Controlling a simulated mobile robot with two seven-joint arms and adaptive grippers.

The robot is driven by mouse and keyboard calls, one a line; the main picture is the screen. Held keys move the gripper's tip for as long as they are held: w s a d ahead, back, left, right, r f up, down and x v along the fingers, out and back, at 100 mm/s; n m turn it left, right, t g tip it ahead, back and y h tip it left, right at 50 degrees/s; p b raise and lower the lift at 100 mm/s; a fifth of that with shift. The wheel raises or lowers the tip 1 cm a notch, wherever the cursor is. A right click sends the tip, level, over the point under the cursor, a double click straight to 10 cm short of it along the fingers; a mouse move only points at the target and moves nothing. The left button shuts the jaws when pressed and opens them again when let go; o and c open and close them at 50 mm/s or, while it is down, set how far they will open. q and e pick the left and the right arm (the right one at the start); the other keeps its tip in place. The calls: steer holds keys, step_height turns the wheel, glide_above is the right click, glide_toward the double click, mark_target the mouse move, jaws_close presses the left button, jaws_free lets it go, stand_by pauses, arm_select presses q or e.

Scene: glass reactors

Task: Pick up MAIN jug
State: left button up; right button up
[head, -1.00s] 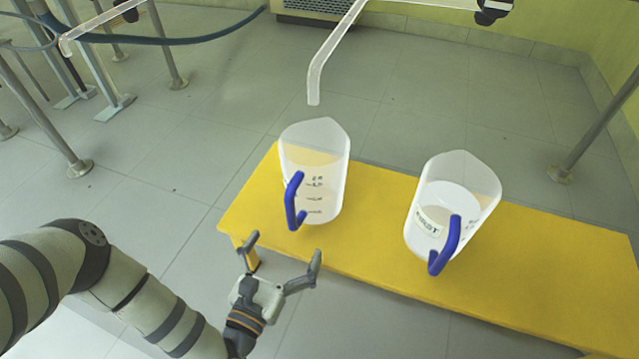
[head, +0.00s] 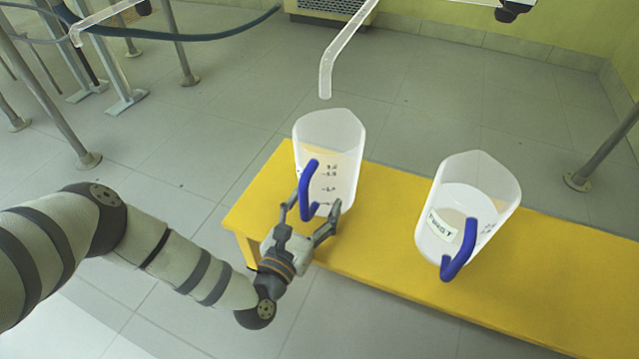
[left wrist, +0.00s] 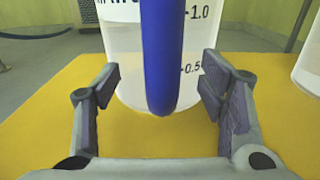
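The left jug (head: 340,165) is translucent with a blue handle (head: 308,188) and scale marks, and stands upright on the yellow bench. In the left wrist view the start of its label is partly hidden behind the blue handle (left wrist: 160,60), so I cannot read it in full. My left gripper (head: 313,216) is open at the lower part of this handle. In the left wrist view its fingers (left wrist: 165,98) stand apart on either side of the handle. A second jug (head: 470,205) with a blue handle and a label reading "FIRST" stands to the right. My right gripper is not in view.
The yellow bench (head: 545,295) holds both jugs, with bare surface between them and to the right. A clear bent glass tube (head: 335,60) hangs above and behind the left jug. Metal posts (head: 60,100) stand at the left, another (head: 605,150) at the right.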

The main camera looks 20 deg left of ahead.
arm_select(q)
jaws_close()
steer(key=shift+r, duration=0.1)
